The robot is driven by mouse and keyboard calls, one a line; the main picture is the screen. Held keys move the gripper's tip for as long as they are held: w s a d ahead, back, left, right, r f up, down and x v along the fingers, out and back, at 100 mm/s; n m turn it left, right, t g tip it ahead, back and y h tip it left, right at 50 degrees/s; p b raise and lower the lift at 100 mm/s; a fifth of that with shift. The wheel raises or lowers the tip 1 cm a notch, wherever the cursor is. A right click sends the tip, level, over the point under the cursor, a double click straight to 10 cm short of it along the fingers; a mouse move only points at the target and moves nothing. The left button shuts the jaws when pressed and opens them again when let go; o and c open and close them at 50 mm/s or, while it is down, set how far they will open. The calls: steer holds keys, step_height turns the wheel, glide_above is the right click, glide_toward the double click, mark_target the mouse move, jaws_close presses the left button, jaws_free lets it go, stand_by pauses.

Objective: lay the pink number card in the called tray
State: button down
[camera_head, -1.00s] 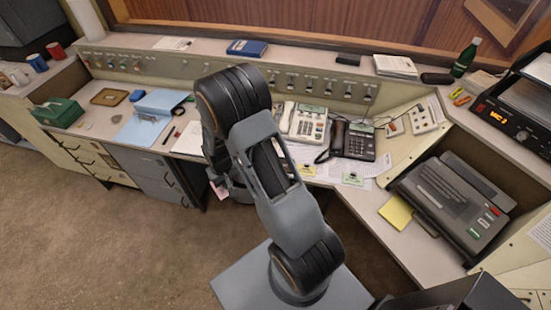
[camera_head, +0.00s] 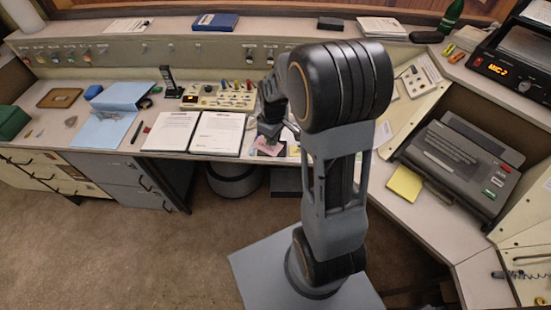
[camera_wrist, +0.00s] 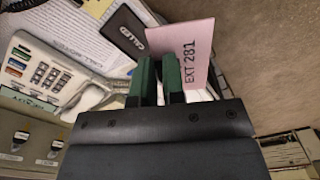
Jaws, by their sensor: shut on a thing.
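The pink number card (camera_wrist: 185,50), printed "EXT 281", is between the green fingertips of my gripper (camera_wrist: 158,72) in the wrist view. My gripper is shut on it. In the head view, the card (camera_head: 268,146) shows small and pink under my gripper (camera_head: 268,134), at the front edge of the desk. I cannot tell whether the card touches the tray.
A pale telephone (camera_wrist: 48,75) stands left of my gripper in the wrist view. In the head view, an open binder (camera_head: 193,133) lies left of my gripper, with a switch panel (camera_head: 220,96) behind. A dark machine (camera_head: 460,163) stands at right. My arm hides the desk middle.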

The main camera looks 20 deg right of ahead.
steer(key=s+d+r+n+b, duration=0.1)
steer(key=s+d+n+b, duration=0.35)
steer(key=b, duration=0.25)
steer(key=shift+n, duration=0.55)
steer(key=w+f, duration=0.2)
steer(key=w, duration=0.2)
steer(key=w+f, duration=0.3)
steer(key=w, duration=0.1)
steer(key=w+f, duration=0.3)
steer(key=w, duration=0.1)
steer(key=shift+w+f, duration=0.1)
steer(key=shift+w, duration=0.2)
steer(key=shift+w+f, duration=0.3)
steer(key=shift+f, duration=0.1)
steer(key=shift+w+f, duration=0.1)
steer(key=shift+f, duration=1.5)
steer(key=shift+f, duration=0.6)
